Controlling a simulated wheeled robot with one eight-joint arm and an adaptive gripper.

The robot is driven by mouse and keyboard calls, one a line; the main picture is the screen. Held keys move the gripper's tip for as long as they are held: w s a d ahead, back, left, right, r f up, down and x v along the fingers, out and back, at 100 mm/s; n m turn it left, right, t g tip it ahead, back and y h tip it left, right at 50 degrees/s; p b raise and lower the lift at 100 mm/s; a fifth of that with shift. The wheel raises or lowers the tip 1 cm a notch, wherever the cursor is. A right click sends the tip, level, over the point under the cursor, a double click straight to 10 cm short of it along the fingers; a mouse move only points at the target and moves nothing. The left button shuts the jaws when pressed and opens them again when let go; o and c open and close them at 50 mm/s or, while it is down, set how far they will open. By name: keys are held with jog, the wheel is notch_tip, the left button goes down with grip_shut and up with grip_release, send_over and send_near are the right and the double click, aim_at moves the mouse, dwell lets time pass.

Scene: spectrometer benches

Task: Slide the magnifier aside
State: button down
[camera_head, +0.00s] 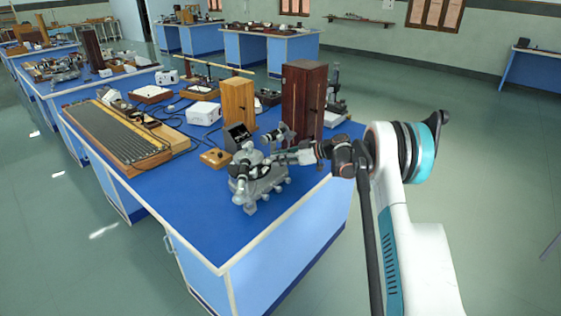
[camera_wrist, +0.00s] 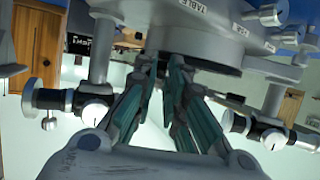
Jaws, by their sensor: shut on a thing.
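The grey metal spectrometer (camera_head: 262,186) stands near the front right edge of the blue bench. My gripper (camera_head: 280,158) reaches in from the right at the height of its upper parts. In the wrist view, my gripper (camera_wrist: 166,64) has its fingertips close together at the edge of the round grey spectrometer body (camera_wrist: 205,32). They are shut on a small part there, which I take for the magnifier; the fingers hide most of it. Silver-and-black screw fittings stand apart from the fingers, at left (camera_wrist: 90,105) and right (camera_wrist: 265,130).
A dark wooden cabinet (camera_head: 304,95) stands close behind my gripper, with a lighter wooden box (camera_head: 238,102) to its left. A small wooden block (camera_head: 215,158) lies left of the spectrometer. The front of the blue bench top (camera_head: 215,225) is clear.

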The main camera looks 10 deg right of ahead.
jog(key=shift+w+d+r, duration=0.1)
jog(key=shift+w+r, duration=0.05)
jog(key=shift+w, duration=0.1)
jog(key=c, duration=2)
grip_release()
jog(key=o, duration=0.3)
jog(key=shift+w, duration=0.1)
jog(key=shift+o, duration=0.2)
jog(key=v, duration=1.2)
jog(key=shift+f, duration=0.25)
